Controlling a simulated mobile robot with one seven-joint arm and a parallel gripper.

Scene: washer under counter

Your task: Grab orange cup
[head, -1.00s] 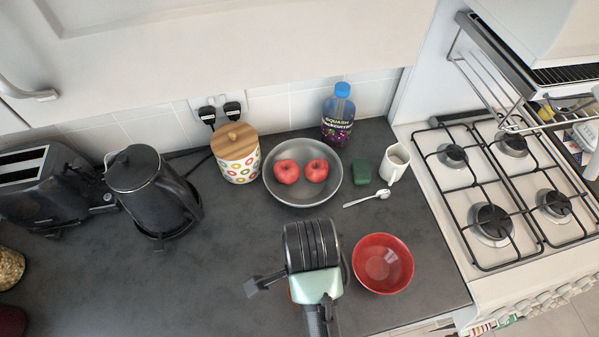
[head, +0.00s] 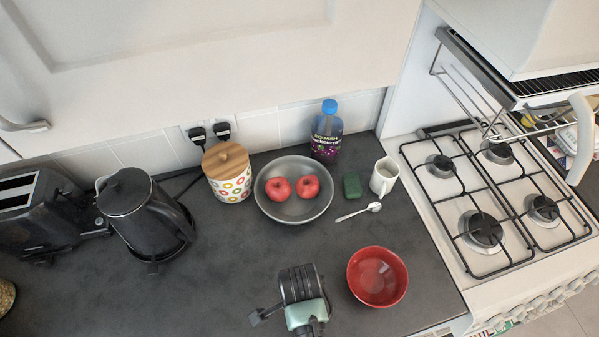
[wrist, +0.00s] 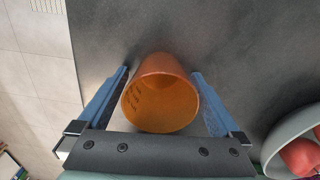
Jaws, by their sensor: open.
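The orange cup (wrist: 160,98) stands between my gripper's two blue fingers in the wrist view, its open rim facing the camera. A narrow gap shows between the cup and each finger. My gripper (wrist: 160,75) is open around the cup and not closed on it. In the head view my gripper (head: 304,314) is low over the front of the dark counter, left of the red bowl. The orange cup is hidden behind my arm there.
The red bowl (head: 377,277) is close on the right of my gripper. Behind are a grey bowl (head: 292,214) with apples, a spoon (head: 358,212), a white mug (head: 384,176) and a bottle (head: 326,132). A kettle (head: 146,220) stands left; the counter between is clear.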

